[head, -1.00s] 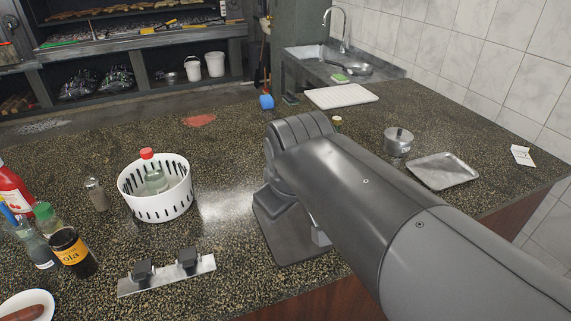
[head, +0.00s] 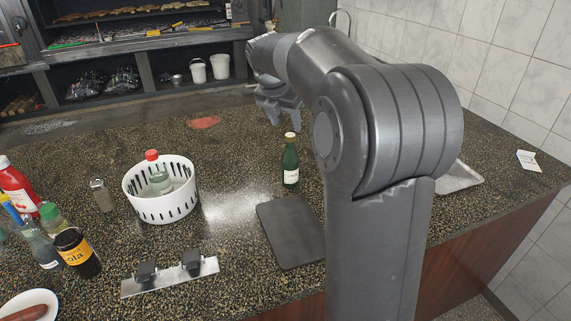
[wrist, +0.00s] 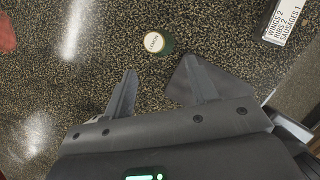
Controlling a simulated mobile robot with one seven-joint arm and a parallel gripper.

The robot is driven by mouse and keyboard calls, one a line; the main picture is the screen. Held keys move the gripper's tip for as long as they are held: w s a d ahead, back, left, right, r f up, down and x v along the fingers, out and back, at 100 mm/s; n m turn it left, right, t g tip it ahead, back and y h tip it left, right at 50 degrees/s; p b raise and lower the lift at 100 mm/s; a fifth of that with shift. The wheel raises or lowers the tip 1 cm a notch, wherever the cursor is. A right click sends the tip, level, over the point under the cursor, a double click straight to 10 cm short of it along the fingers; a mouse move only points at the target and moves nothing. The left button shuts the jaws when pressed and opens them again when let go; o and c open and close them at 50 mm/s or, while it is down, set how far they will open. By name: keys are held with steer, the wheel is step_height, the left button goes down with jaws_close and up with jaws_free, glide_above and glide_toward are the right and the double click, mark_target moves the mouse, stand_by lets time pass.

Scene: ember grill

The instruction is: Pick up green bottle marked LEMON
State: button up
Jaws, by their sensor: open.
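The green bottle (head: 290,164) stands upright on the speckled counter in the head view, with a cream cap and a pale label. In the wrist view I look down on its round cap (wrist: 154,42), which reads LEMON. My gripper (wrist: 160,66) is open and empty. The bottle is ahead of its fingertips, roughly between their lines and apart from both. In the head view my gripper (head: 280,110) hangs above the counter, behind and slightly left of the bottle.
A dark board (head: 291,232) lies in front of the bottle. A white perforated basket (head: 162,209) holding a red-capped bottle stands to the left. A metal strip with two black blocks (head: 170,277) lies near the front. A written card (wrist: 288,22) shows in the wrist view.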

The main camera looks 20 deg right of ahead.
mark_target(290, 137)
steer(key=x, duration=0.5)
steer(key=shift+w+d+f, duration=0.15)
steer(key=shift+w+d, duration=0.05)
steer(key=x, duration=0.5)
steer(key=shift+w+d+f, duration=0.1)
steer(key=shift+w+f, duration=0.1)
steer(key=shift+w, duration=0.2)
jaws_close()
